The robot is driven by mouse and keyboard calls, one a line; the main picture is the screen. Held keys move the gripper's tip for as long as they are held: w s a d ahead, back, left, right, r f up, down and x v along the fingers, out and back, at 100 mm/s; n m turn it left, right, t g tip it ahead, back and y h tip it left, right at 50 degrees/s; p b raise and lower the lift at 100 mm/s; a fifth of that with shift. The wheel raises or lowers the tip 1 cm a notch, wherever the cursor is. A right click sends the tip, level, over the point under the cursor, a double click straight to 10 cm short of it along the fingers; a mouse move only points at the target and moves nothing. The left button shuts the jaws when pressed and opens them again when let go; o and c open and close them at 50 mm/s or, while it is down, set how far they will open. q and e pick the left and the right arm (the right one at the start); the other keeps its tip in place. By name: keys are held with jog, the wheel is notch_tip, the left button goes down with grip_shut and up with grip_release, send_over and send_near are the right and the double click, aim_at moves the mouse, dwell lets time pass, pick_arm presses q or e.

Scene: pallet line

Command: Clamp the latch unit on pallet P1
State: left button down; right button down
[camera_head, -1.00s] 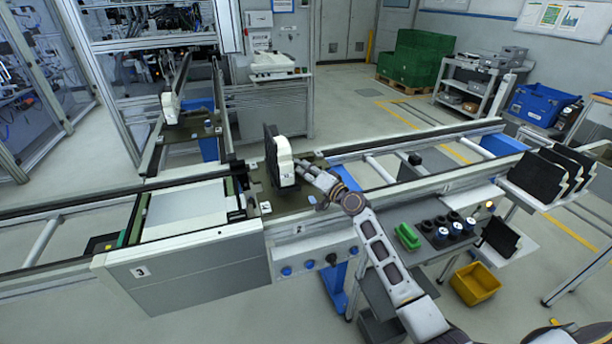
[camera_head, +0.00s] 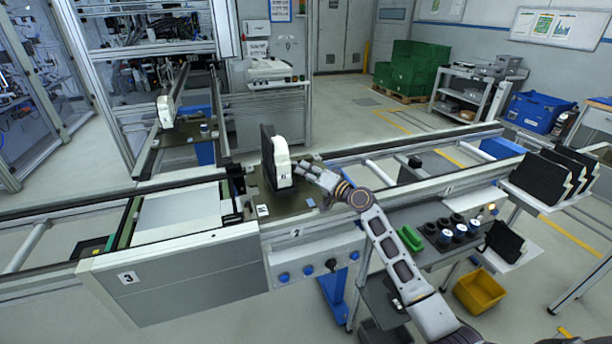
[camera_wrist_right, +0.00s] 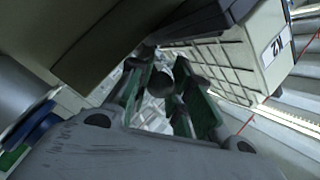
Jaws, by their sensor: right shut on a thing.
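The latch unit (camera_head: 283,161), a white housing with a black plate on its left side, stands upright on the brown pallet (camera_head: 287,204) at the middle of the line. My right gripper (camera_head: 309,170) is low at the right side of the unit. In the right wrist view, its green-lined fingers (camera_wrist_right: 168,92) are shut on a dark round knob (camera_wrist_right: 160,75). The white ribbed housing (camera_wrist_right: 225,65) of the unit, with a label, is close above and to the right there. The pallet's own marking is too small to read. My left gripper is out of view.
Another pallet with a similar white unit (camera_head: 166,112) is on the far left branch. Rails (camera_head: 440,180) run away to the right. A shelf with several dark and blue cylinders (camera_head: 445,238), a rack of black plates (camera_head: 540,175) and a yellow bin (camera_head: 480,291) are at the right.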

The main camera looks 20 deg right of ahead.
jog(key=shift+d+r, duration=0.1)
jog(key=shift+r, duration=0.05)
jog(key=c, duration=1.6)
grip_release()
jog(key=shift+o, duration=0.4)
jog(key=shift+s, duration=0.1)
jog(key=shift+v, duration=5.85)
jog(key=shift+c, duration=0.5)
